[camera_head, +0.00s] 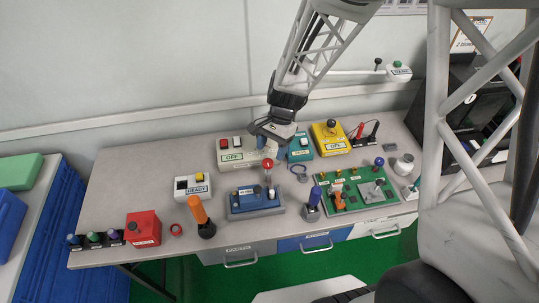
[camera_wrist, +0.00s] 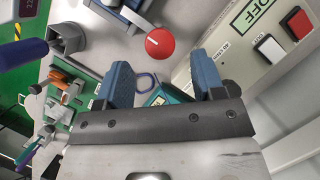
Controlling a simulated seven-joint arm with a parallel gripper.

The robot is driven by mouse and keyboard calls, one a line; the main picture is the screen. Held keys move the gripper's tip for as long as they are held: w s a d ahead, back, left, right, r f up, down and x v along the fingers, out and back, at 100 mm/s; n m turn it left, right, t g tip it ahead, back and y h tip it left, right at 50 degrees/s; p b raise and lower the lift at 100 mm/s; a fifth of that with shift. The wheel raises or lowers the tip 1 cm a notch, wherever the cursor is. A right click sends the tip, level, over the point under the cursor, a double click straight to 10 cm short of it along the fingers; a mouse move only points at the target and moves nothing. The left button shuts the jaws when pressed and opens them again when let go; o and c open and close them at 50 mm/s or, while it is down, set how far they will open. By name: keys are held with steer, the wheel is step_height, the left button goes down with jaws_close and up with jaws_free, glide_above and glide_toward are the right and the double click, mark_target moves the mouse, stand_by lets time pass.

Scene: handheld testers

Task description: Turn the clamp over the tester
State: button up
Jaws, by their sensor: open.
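My gripper (camera_head: 272,143) hangs above the back middle of the bench. In the wrist view its two blue fingers (camera_wrist: 162,82) are wide apart with nothing held between them. A red round knob (camera_head: 267,162) stands on a stalk at the blue fixture (camera_head: 250,205). The knob (camera_wrist: 160,43) shows beyond the fingertips in the wrist view, apart from them. The green board (camera_head: 328,206) right of the fixture carries an orange clamp-like part (camera_head: 337,190), a grey plate and several small knobs. I cannot tell for certain which part is the clamp or the tester.
An OFF box (camera_head: 232,155) stands left of my gripper, a teal box (camera_head: 299,150) and a yellow box (camera_head: 328,140) right. A blue loop (camera_head: 299,172) lies ahead of the teal box. Upright orange (camera_head: 198,210) and blue (camera_head: 314,198) handles flank the fixture. The bench's back left is clear.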

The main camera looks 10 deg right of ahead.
steer(key=shift+v, duration=1.85)
steer(key=s+d+r+n+t+h, duration=0.1)
steer(key=s+d+r+n+t, duration=0.2)
steer(key=s+r, duration=0.7)
steer(key=s+d+r+n+t+h, duration=0.2)
steer(key=s+r+n, duration=0.4)
steer(key=s+r, duration=0.5)
steer(key=shift+d+t+h, duration=0.3)
steer(key=shift+d+t, duration=0.1)
steer(key=shift+d, duration=0.25)
